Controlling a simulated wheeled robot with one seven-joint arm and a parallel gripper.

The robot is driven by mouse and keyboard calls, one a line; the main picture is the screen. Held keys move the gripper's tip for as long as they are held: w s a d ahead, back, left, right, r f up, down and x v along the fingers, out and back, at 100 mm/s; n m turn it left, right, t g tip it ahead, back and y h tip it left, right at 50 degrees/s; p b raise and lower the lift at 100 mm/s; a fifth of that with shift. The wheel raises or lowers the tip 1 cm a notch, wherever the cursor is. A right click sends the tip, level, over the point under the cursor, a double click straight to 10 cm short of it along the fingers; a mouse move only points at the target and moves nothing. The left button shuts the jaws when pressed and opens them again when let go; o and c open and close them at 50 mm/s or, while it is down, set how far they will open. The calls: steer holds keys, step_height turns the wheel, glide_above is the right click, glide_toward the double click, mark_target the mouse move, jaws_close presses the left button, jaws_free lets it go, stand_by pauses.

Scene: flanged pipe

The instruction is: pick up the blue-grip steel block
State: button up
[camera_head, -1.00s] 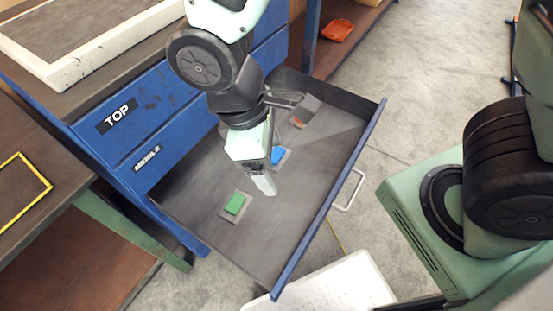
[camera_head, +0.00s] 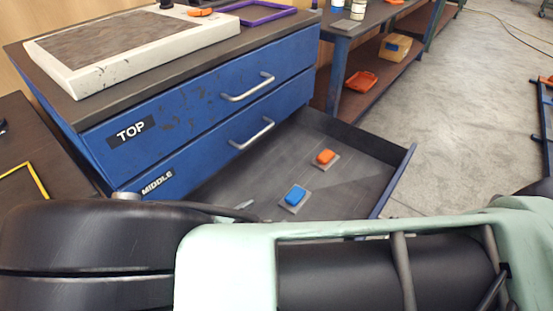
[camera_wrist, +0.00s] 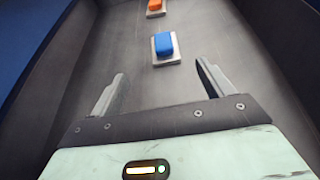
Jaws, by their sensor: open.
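The blue-grip steel block (camera_head: 294,197) lies flat on the floor of the open drawer, a grey plate with a blue grip on top. In the wrist view the blue-grip block (camera_wrist: 165,47) is ahead of my gripper (camera_wrist: 160,83), a little beyond the fingertips and roughly between their lines. My gripper is open and empty, its two fingers spread wide. In the head view my arm covers the near part of the drawer and most of the gripper.
An orange-grip block (camera_head: 325,158) lies in the drawer beyond the blue one, also in the wrist view (camera_wrist: 155,8). The drawer (camera_head: 408,165) has raised walls. The cabinet (camera_head: 215,100) stands behind it, with a white-framed tray (camera_head: 75,80) on top.

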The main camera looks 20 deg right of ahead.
mark_target(294, 196)
steer(key=x, duration=1)
steer(key=shift+d+f, duration=0.1)
steer(key=shift+d, duration=0.1)
steer(key=shift+s+x, duration=0.25)
steer(key=shift+x, duration=2.5)
steer(key=shift+d, duration=0.15)
steer(key=c, duration=1.4)
